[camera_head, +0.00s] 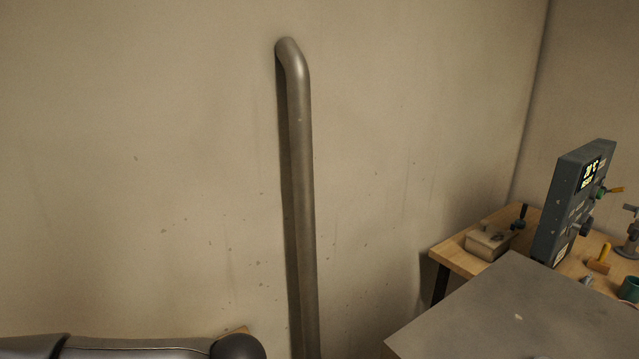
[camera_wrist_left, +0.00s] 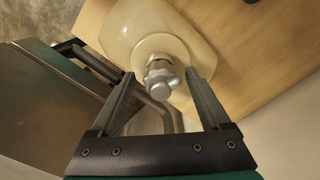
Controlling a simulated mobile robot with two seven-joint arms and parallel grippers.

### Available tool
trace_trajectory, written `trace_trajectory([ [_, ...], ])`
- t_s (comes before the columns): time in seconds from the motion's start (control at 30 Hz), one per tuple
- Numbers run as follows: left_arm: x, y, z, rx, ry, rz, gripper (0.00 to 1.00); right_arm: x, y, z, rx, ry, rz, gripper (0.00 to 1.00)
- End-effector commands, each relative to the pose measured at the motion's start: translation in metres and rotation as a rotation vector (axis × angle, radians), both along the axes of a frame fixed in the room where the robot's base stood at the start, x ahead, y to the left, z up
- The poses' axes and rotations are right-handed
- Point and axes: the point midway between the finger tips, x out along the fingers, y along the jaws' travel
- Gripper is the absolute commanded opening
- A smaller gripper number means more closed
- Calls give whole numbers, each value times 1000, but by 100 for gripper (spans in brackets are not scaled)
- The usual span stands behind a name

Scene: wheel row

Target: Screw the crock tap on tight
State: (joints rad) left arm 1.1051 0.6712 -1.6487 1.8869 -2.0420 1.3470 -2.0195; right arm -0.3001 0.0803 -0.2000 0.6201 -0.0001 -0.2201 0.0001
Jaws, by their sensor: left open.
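In the left wrist view a cream crock (camera_wrist_left: 130,27) stands on a wooden surface. A silvery metal tap (camera_wrist_left: 161,84) with a knobbed end sticks out of its side toward the camera. My left gripper (camera_wrist_left: 160,80) is open, with one finger on each side of the tap. The fingertips reach close to the crock's wall. I see gaps between the tap and both fingers; nothing is held. Whether the tap is seated tight cannot be seen. The crock and the tap do not show in the head view. My right gripper is not in view.
The head view shows a bent metal pipe (camera_head: 301,180) against the wall. At right are a wooden bench (camera_head: 455,255) with a dark control panel (camera_head: 574,205) and small tools, and a grey flat top (camera_head: 510,315).

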Motion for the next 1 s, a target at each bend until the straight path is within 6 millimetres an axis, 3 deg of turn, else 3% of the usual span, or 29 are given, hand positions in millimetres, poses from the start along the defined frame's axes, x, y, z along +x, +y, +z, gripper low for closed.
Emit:
trace_trajectory([
  [0.23,0,0,7,0,0,1,80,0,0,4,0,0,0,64],
  [0.8,0,0,63,0,0,2,80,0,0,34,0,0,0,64],
  [1.0,0,0,71,0,1,2,80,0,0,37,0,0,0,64],
])
